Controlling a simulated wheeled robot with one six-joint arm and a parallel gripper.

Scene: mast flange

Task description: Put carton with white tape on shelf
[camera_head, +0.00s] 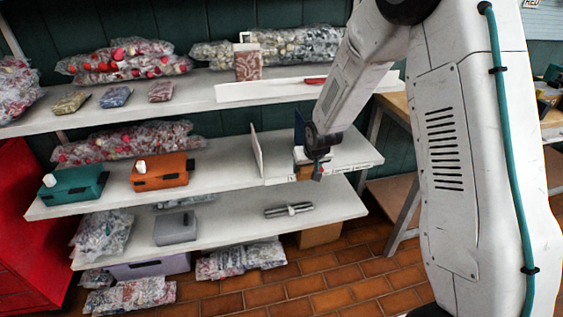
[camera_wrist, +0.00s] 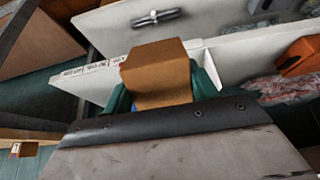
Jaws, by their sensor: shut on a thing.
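A brown carton (camera_wrist: 157,62) is held between the green fingers of my gripper (camera_wrist: 160,92) in the wrist view. No white tape shows on the carton faces I can see there. In the head view my gripper (camera_head: 316,150) is at the front of the middle shelf (camera_head: 349,154), in the section right of a white upright divider. A small brown part of the carton (camera_head: 304,173) shows beside the gripper, near the labelled front edge. Whether the carton touches the shelf I cannot tell. The arm and wrist hide much of it.
The white divider (camera_head: 257,150) and a dark blue panel (camera_head: 299,129) flank this section. A teal box (camera_head: 72,184) and an orange box (camera_head: 160,172) stand further left on the shelf. A metal piece (camera_head: 288,210) lies on the shelf below. A wooden table (camera_head: 396,106) stands at right.

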